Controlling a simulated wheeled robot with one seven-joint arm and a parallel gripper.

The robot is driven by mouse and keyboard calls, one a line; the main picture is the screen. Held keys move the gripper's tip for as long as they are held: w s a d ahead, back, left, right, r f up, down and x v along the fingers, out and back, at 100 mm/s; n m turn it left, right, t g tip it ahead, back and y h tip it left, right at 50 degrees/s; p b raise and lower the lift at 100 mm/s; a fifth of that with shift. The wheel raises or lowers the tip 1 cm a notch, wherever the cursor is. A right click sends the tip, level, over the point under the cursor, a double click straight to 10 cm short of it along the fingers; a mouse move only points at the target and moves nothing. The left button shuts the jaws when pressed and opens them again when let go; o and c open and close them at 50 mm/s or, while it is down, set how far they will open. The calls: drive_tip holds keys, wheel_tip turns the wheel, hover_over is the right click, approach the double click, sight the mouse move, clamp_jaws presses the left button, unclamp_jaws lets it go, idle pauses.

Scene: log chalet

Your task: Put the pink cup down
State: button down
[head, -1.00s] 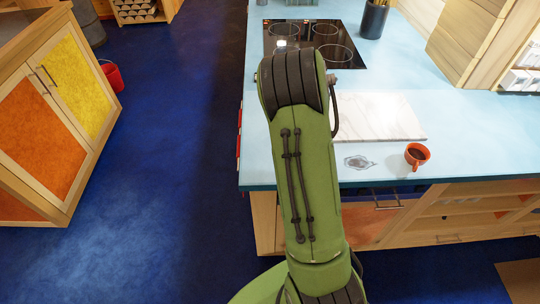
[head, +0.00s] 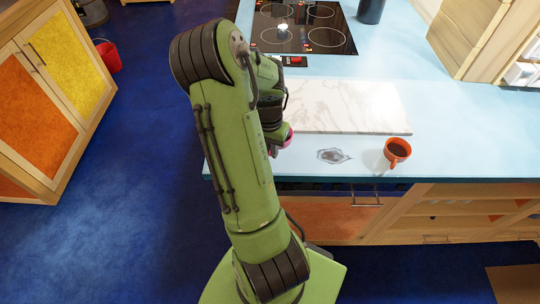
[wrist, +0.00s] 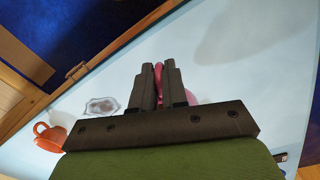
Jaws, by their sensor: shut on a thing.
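The pink cup (wrist: 159,76) is between the two dark fingers of my gripper (wrist: 156,75) in the wrist view. Only a thin pink strip and a bit beside the right finger show; the fingers hide the rest. In the head view a small pink part of the cup (head: 288,138) shows by my gripper (head: 276,136), over the front left part of the blue counter (head: 450,130). My gripper is shut on the cup. I cannot tell whether the cup touches the counter.
An orange-red cup with dark liquid (head: 397,150) stands on the counter to the right. A grey patch (head: 333,156) lies left of it. A marble board (head: 350,108) lies behind them. A black cooktop (head: 310,30) is farther back. The counter right of the orange-red cup is clear.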

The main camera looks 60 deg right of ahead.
drive_tip(key=shift+f, duration=2)
drive_tip(key=shift+s+f+b, duration=0.1)
drive_tip(key=shift+f+b, duration=0.1)
drive_tip(key=shift+b, duration=0.2)
drive_tip(key=c, duration=1.1)
unclamp_jaws()
drive_tip(key=shift+c, duration=0.2)
